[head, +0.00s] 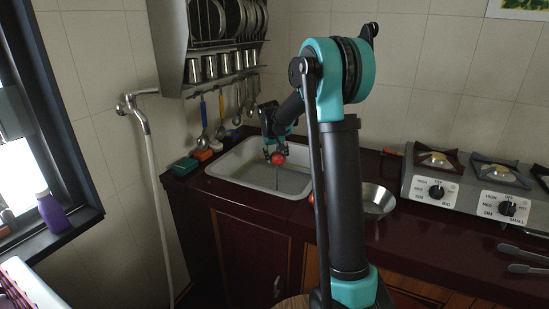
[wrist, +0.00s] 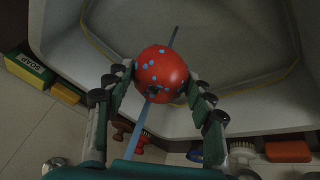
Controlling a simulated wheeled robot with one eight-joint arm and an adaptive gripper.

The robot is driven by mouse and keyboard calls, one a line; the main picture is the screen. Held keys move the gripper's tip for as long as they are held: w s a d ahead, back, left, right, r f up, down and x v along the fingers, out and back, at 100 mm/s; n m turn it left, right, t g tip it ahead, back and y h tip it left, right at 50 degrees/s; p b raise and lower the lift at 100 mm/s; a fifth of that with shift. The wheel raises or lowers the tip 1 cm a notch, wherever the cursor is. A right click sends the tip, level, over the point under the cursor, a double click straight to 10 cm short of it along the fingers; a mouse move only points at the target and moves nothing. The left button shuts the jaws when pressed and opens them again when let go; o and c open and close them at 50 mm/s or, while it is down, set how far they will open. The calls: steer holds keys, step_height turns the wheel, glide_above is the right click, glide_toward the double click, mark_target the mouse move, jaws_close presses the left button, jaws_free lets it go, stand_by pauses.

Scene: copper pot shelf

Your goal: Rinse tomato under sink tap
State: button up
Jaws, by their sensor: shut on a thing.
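The red tomato (head: 278,158) is held in my gripper (head: 272,150) over the sink basin (head: 240,180). In the wrist view the tomato (wrist: 161,72) sits between both fingers of my gripper (wrist: 160,85), which touch its sides. Small light-blue spots dot its skin. A thin blue streak (wrist: 142,131), which looks like running water, shows above and below the tomato in the wrist view. A faint thin line hangs below the tomato in the head view. I cannot make out the sink tap's spout.
Ladles hang under the dish rack (head: 225,45). A metal bowl (head: 377,200) and a gas stove (head: 465,185) are on the counter to the right. A wall tap with a hose (head: 147,130) is at left.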

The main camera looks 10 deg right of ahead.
mark_target(278, 162)
steer(key=shift+s+a, duration=0.2)
steer(key=shift+s, duration=2.8)
steer(key=s+r, duration=0.4)
steer(key=s, duration=0.1)
steer(key=shift+a, duration=0.15)
